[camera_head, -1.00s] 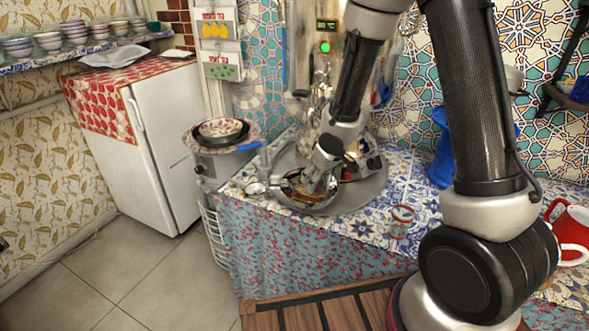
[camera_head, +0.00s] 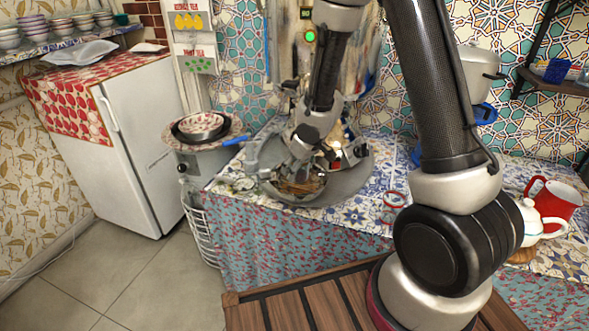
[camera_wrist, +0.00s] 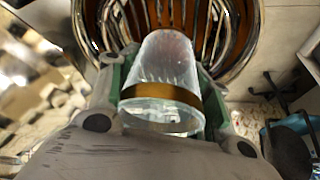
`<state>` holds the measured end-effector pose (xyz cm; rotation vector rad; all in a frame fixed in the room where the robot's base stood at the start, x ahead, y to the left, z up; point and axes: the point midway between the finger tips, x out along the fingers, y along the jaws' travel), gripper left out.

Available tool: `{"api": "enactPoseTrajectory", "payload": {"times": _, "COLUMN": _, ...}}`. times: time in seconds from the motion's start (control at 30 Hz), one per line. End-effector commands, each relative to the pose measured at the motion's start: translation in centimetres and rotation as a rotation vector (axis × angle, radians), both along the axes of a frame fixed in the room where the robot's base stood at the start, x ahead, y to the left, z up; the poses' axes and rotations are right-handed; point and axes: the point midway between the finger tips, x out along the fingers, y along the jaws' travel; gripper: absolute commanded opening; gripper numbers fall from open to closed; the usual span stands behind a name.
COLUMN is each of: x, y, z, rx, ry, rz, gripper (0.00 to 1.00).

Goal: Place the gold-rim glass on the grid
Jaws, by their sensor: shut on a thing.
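The gold-rim glass (camera_wrist: 160,75) is clear with a broad gold band, and in the wrist view it sits between the green-padded fingers of my gripper (camera_wrist: 160,65). My gripper is shut on it. A round metal wire piece with brown inside (camera_wrist: 225,30), perhaps the grid, lies beyond the glass in the wrist view. The glass is hard to make out there. I cannot tell whether the glass touches the wire piece.
A red-rimmed glass (camera_head: 394,200) stands on the patterned counter right of the tray. A pan (camera_head: 200,127) sits at the left. A white fridge (camera_head: 135,135) stands beyond open floor.

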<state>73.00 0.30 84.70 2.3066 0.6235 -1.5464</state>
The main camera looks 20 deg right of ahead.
Motion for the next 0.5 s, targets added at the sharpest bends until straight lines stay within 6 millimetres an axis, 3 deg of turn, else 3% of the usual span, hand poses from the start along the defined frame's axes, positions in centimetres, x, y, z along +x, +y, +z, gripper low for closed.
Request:
{"api": "enactPoseTrajectory", "payload": {"times": 0.27, "x": -0.02, "y": 0.01, "z": -0.27, "rx": 0.000, "ry": 0.001, "rz": -0.001, "gripper": 0.21}}
{"api": "enactPoseTrajectory", "payload": {"times": 0.3, "x": -0.02, "y": 0.01, "z": -0.26, "rx": 0.000, "ry": 0.000, "rz": -0.001, "gripper": 0.53}}
{"api": "enactPoseTrajectory", "payload": {"times": 0.4, "x": -0.02, "y": 0.01, "z": -0.24, "rx": 0.000, "ry": 0.000, "rz": -0.001, "gripper": 0.71}}
{"api": "enactPoseTrajectory", "payload": {"times": 0.5, "x": -0.02, "y": 0.01, "z": -0.24, "rx": 0.000, "ry": 0.000, "rz": -0.001, "gripper": 0.72}}
